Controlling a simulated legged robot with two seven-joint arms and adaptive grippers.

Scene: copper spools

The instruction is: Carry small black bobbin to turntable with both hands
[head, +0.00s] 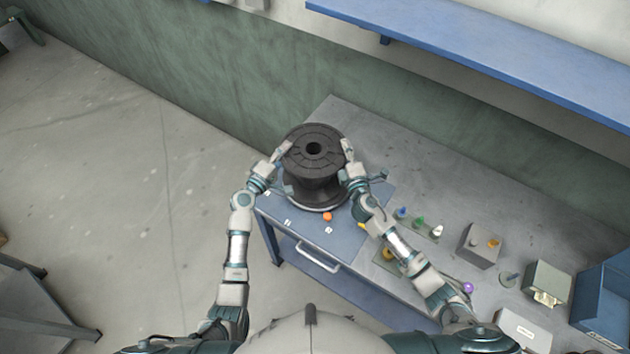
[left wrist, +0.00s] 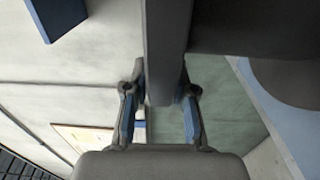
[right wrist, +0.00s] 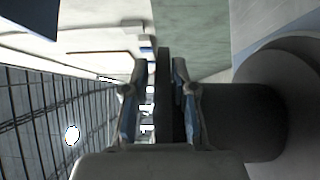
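The black bobbin (head: 316,172) stands upright at the near left part of the bench in the head view. A pale round rim, which looks like the turntable (head: 322,208), shows just under its base; whether they touch is hard to tell. My left gripper (head: 285,150) is at the left of the bobbin's upper flange. In the left wrist view its fingers straddle the flange (left wrist: 167,50), with a small gap on one side. My right gripper (head: 347,152) is at the flange's right side. Its fingers straddle the flange (right wrist: 164,95), with a gap at the left finger.
The bobbin's spot is on a blue bench area (head: 325,235) above a drawer. An orange piece (head: 327,216) lies close to its base. Small coloured parts (head: 418,222), grey boxes (head: 480,245) and a blue bin (head: 603,300) are at the right. The bench behind the bobbin is clear.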

